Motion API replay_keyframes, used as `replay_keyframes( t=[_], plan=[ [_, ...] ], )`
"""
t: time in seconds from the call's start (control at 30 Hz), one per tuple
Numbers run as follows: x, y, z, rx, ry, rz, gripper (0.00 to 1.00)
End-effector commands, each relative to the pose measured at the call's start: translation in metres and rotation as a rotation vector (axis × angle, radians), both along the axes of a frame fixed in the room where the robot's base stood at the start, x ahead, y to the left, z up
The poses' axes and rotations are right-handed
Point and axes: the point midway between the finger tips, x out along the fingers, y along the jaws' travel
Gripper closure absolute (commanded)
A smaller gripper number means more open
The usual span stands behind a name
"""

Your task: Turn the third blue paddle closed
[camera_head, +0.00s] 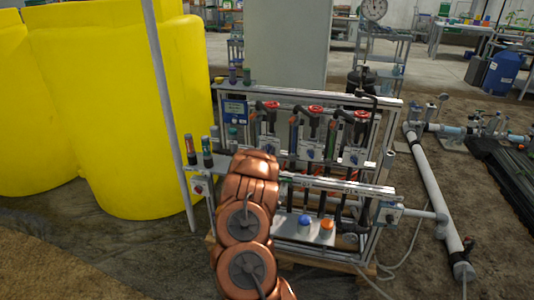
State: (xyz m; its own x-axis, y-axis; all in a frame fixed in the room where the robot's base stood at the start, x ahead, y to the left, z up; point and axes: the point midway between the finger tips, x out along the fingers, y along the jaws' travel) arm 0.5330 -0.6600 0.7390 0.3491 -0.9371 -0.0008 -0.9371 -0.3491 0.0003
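The fertigation skid (305,95) stands upright in the middle of the picture, a silver metal frame with dark vertical pipes. Three red handwheels, left (270,105), middle (316,109) and right (362,115), sit along its top. White panels hang below them. I cannot make out any blue paddle, its order or its position at this size. My copper-coloured arm (250,215) rises in front of the skid's left half and hides part of it. My gripper is not visible; the arm's own links appear to cover it.
Large yellow tanks (120,110) stand at left, behind a thin grey post (170,100). A blue-capped (305,221) and an orange-capped fitting (326,226) sit low on the skid. A grey pipe (433,185) and hoses lie on the ground at right. Bare ground lies in front at left.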

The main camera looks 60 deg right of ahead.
Motion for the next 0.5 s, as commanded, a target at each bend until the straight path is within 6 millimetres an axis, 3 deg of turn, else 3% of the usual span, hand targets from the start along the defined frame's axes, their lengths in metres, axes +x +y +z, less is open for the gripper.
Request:
replay_keyframes(
  t=[0.17,0.5],
  plan=[
    [-0.003,0.007,0.000,0.001,0.000,0.000,0.63],
    [-0.015,0.041,0.000,0.002,0.000,0.001,0.63]
  ],
)
